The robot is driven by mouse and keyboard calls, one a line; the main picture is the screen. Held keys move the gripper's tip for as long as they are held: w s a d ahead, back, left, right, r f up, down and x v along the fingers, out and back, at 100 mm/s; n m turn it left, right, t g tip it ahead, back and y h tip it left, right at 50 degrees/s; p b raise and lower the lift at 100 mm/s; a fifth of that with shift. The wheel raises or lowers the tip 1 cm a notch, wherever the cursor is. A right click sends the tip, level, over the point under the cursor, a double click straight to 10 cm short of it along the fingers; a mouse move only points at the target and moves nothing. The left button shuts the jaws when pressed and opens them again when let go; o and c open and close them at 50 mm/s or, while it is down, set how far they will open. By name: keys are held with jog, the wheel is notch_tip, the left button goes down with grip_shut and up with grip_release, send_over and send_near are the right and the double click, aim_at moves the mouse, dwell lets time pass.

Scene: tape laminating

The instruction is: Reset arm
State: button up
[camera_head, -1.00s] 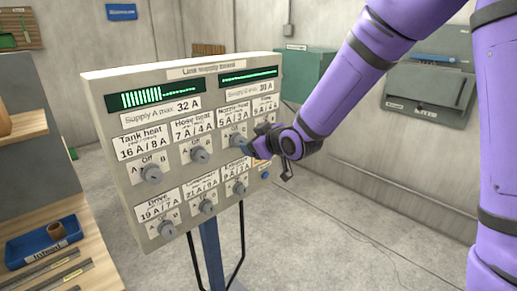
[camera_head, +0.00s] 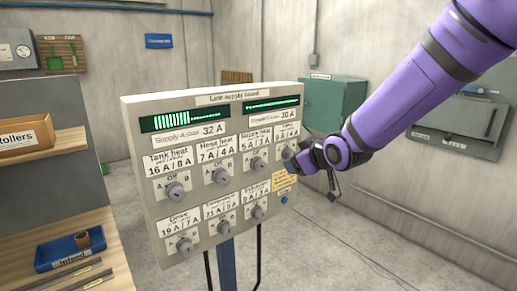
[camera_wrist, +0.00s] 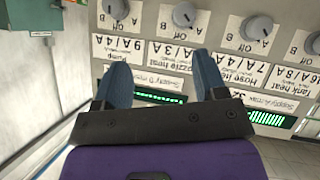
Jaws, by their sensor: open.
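The Line supply board (camera_head: 135,180) stands on a post, with two rows of grey knobs and two green bar displays. The Tank heat knob (camera_head: 175,190), Hose heat knob (camera_head: 221,177) and Nozzle heat knob (camera_head: 258,164) are in the upper row. My gripper (camera_head: 292,160) is at the board's right side, in front of the upper-right Pump area. In the wrist view my gripper (camera_wrist: 163,74) has its two blue fingers apart, with nothing between them. The Pump knob (camera_wrist: 116,9) shows upside down beyond the left finger. Contact with the board cannot be told.
A wooden shelf unit (camera_head: 55,147) on the left holds a Rollers box (camera_head: 25,136) and a blue Infeed tray (camera_head: 70,252). A green wall cabinet (camera_head: 335,105) and a grey panel (camera_head: 455,125) are behind. Open floor lies to the right of the board.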

jog(key=s+d+r+m+g+h, duration=0.1)
jog(key=s+d+r+m+g, duration=0.1)
jog(key=s+d, duration=0.4)
jog(key=s+d+r+m+g+h, duration=0.2)
jog(key=s+d, duration=0.3)
jog(key=s, duration=1)
jog(key=s+d+r+m+g+h, duration=0.1)
jog(key=s+d+r+m, duration=0.3)
jog(key=s, duration=0.7)
jog(key=d+g, duration=0.1)
jog(key=d, duration=0.1)
jog(key=shift+s+d+m+h, duration=0.15)
jog(key=shift+d+m+h, duration=0.15)
jog(key=shift+d+h, duration=0.1)
